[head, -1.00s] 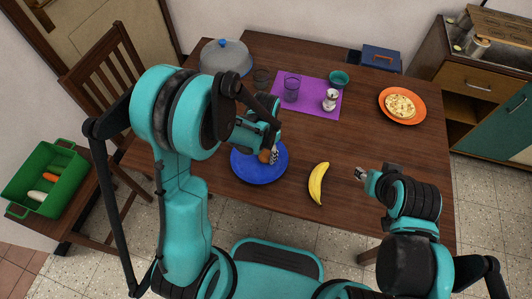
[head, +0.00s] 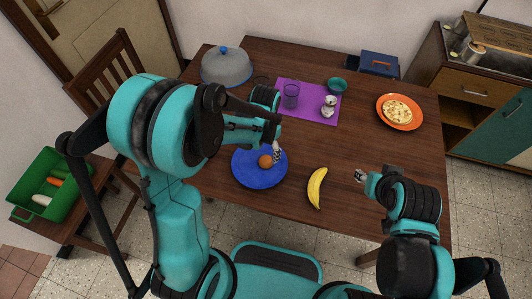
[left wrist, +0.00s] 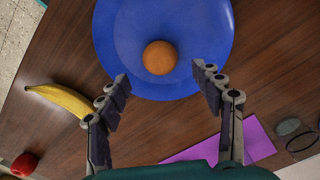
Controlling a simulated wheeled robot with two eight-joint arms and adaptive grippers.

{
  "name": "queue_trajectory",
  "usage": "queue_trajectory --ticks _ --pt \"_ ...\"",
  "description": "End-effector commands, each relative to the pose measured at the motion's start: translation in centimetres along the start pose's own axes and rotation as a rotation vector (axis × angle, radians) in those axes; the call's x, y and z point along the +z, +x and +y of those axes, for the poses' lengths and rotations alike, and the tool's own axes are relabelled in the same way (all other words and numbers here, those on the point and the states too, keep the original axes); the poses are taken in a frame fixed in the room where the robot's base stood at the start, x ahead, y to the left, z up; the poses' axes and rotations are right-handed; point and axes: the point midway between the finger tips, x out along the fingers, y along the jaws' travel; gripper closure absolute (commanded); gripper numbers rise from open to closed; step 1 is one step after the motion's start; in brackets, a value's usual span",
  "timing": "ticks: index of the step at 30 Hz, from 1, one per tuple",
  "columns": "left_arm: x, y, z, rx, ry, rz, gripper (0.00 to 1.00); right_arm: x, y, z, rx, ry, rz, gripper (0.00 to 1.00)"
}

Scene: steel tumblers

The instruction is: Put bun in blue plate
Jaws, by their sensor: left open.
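The round brown bun (head: 265,161) lies on the blue plate (head: 258,179), near the plate's middle. In the left wrist view the bun (left wrist: 160,57) rests on the plate (left wrist: 215,25) with blue surface around it. My left gripper (head: 278,154) is just above the plate's far right part. In the wrist view its fingers (left wrist: 161,75) are spread wide, empty, and apart from the bun. My right gripper (head: 361,176) hangs right of the banana, away from the plate; its fingers are too small to read.
A banana (head: 317,188) lies right of the plate. A purple mat (head: 310,113) behind holds a glass (head: 291,95) and a shaker (head: 329,105). A grey dome (head: 226,70) stands far left. The table's middle right is clear.

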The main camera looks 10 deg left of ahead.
Motion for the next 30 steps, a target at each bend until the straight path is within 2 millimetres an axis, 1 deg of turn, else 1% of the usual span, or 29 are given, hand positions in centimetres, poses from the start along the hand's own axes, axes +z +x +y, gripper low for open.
queue_trajectory --ticks 1,6,13,16,20,21,24,27,30 --pt "0.0 -1.6 0.0 0.0 0.0 0.0 0.34 -0.6 -0.8 0.0 0.0 0.0 0.0 0.6" --pt "0.0 -4.6 0.0 0.0 0.0 0.0 0.34 -1.2 -1.7 0.0 0.0 0.0 0.0 0.6" --pt "0.2 -6.7 0.0 -0.005 -0.011 0.011 0.34 -1.5 -2.1 0.0 0.0 0.0 0.0 0.6" --pt "1.1 -8.4 -0.1 -0.023 -0.049 0.049 0.34 -1.5 -2.1 0.0 0.0 0.0 0.0 0.6" --pt "3.2 -11.7 -0.1 -0.064 -0.144 0.147 0.34 -1.5 -2.1 0.0 0.0 0.0 0.0 0.6" --pt "4.0 -12.8 0.0 -0.078 -0.179 0.184 0.34 -1.5 -2.1 0.0 0.0 0.0 0.0 0.6" --pt "5.9 -15.0 0.2 -0.109 -0.266 0.279 0.34 -1.5 -2.1 0.0 0.0 0.0 0.0 0.6" --pt "7.9 -16.6 0.5 -0.136 -0.35 0.375 0.34 -1.5 -2.1 0.0 0.0 0.0 0.0 0.6" --pt "9.7 -17.6 0.8 -0.156 -0.423 0.462 0.34 -1.5 -2.1 0.0 0.0 0.0 0.0 0.6"
